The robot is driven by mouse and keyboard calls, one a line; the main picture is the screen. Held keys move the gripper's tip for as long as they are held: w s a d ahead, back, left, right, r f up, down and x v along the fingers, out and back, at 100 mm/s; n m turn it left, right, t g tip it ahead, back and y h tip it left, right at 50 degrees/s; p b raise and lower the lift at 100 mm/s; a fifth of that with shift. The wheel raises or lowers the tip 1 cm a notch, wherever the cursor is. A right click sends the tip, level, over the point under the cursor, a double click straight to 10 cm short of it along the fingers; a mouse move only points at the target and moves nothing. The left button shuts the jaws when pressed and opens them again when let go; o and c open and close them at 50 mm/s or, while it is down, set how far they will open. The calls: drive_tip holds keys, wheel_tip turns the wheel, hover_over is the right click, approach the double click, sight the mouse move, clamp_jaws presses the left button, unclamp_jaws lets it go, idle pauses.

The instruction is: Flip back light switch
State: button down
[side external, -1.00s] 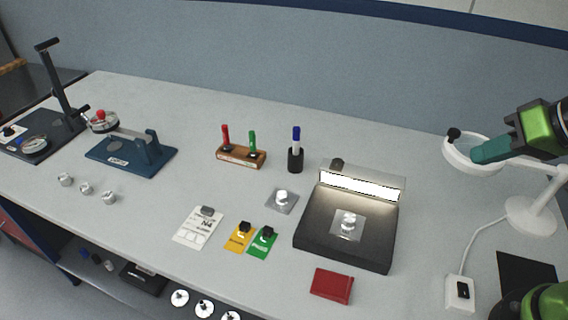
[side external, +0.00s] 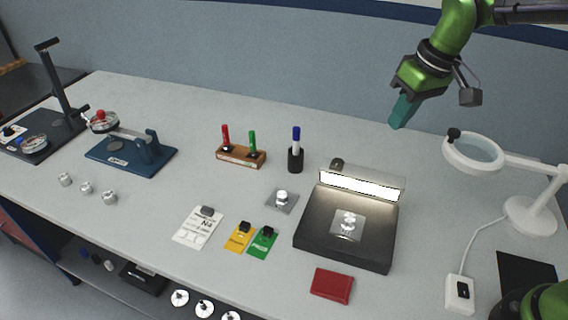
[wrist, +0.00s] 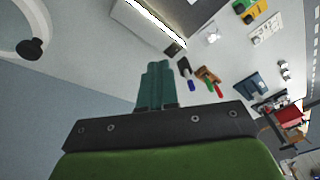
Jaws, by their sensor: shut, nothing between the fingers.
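The light box (side external: 310,235) is a dark tray with a glowing white bar (side external: 360,184) along its back edge; the bar also shows at the top of the wrist view (wrist: 150,12). A small dark knob-like part (side external: 337,163) stands at the bar's back left end. A white box with a black rocker switch (side external: 461,290) lies at the right, on a cord from the magnifier lamp. My gripper (side external: 398,124), with teal fingers, is shut and empty, raised above the table behind and right of the light box. Its fingers show in the wrist view (wrist: 158,68).
A magnifier lamp (side external: 540,215) stands right of the light box. Left of the box are a blue marker in a holder (side external: 295,160), a marker rack (side external: 240,158) and a clear plate with a metal part (side external: 282,199). A red case (side external: 332,286) lies in front.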

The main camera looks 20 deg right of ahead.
sight(339, 160)
drive_tip(key=w+a+n+g+h, duration=0.1)
drive_tip(key=w+a+n+g, duration=0.1)
drive_tip(key=w+a+n, duration=0.2)
drive_tip(key=w+n, duration=0.3)
drive_tip(key=w, duration=0.3)
drive_tip(key=shift+a+n+g, duration=0.3)
drive_tip(key=shift+w+f, duration=0.1)
wheel_tip(339, 160, down, 14)
drive_tip(key=shift+f, duration=0.1)
idle(0.3)
